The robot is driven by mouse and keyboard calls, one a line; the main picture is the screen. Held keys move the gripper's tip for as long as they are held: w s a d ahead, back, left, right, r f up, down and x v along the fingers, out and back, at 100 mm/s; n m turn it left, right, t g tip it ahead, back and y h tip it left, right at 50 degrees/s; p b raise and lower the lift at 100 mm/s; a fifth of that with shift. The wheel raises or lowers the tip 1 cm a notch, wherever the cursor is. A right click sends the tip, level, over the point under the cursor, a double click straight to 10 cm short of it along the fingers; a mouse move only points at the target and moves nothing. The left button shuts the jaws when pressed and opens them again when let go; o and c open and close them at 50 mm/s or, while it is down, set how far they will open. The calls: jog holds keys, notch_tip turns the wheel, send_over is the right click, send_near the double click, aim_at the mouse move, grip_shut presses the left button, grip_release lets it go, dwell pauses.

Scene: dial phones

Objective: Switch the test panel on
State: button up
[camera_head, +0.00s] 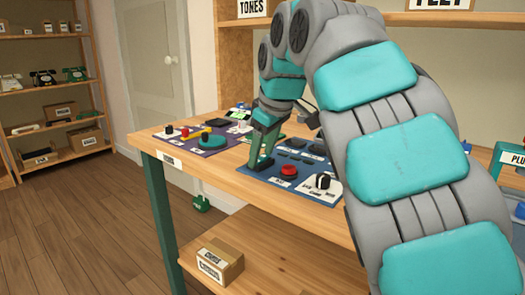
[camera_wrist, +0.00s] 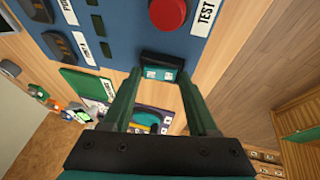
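The blue test panel (camera_head: 300,170) lies on the wooden workbench, with a red button (camera_head: 289,170) and a black knob (camera_head: 322,181). In the wrist view, the panel (camera_wrist: 120,20) shows the same red button (camera_wrist: 168,12) beside a "TEST" label. A black rocker switch (camera_wrist: 160,68) with a teal, marked face sits at the panel's edge. My gripper (camera_head: 262,163) points down at the panel's left end. In the wrist view, my gripper (camera_wrist: 160,78) has its fingers apart, tips close to the switch's two sides. I cannot tell whether they touch it.
A purple panel (camera_head: 204,140) with a teal dial and a yellow part lies left of the blue one. A cardboard box (camera_head: 220,262) stands on the lower shelf. Shelves with phones and boxes (camera_head: 45,80) are at the far left.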

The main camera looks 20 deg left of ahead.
grip_shut()
jog(key=shift+w+r+g+p, duration=0.15)
jog(key=shift+r+g+p, duration=0.2)
jog(key=shift+p, duration=0.3)
jog(key=shift+w+d+f+m+g+y+p, duration=0.15)
jog(key=shift+g+y+p, duration=0.1)
jog(key=shift+g+p, duration=0.2)
jog(key=shift+w+f+m+g+y+p, duration=0.15)
jog(key=shift+g+y+p, duration=0.15)
jog(key=shift+g, duration=0.2)
jog(key=shift+s, duration=0.1)
jog(key=shift+o, duration=2.1)
grip_release()
